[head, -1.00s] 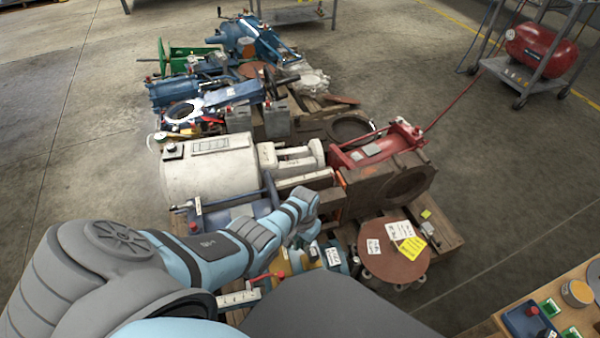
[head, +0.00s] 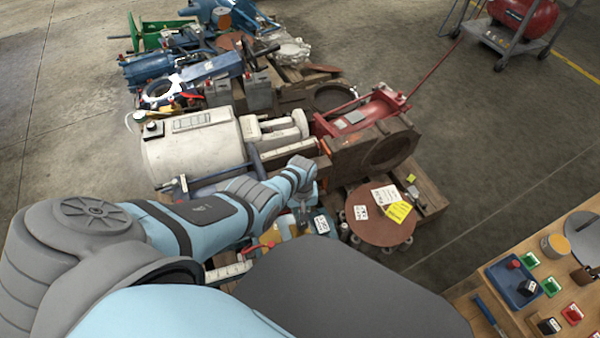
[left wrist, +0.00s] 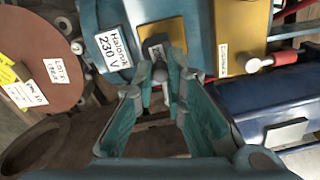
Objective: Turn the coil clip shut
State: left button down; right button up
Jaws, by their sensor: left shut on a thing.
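In the left wrist view, my left gripper (left wrist: 162,78) is shut on a small grey round-ended piece (left wrist: 159,71), which looks like the coil clip. The fingers hide most of it. It sits beside a blue coil housing (left wrist: 95,18) with a white 230 V label (left wrist: 113,47). A yellow block (left wrist: 160,33) is just beyond the fingertips. In the head view, the labelled blue housing (head: 333,232) is on the front of the pallet load. My left gripper (head: 304,207) reaches down beside it, partly hidden by my wrist. My right gripper is not in view.
A brown round flange (head: 379,222) with white and yellow tags lies right of the housing. A bench (head: 470,312) with small trays stands at lower right. Open floor (head: 490,170) lies right.

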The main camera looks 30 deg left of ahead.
pick_arm(q)
jog(key=shift+w, duration=0.1)
dwell(0.3)
jog(key=c, duration=1.6)
grip_release()
notch_tip(320, 180, up, 12)
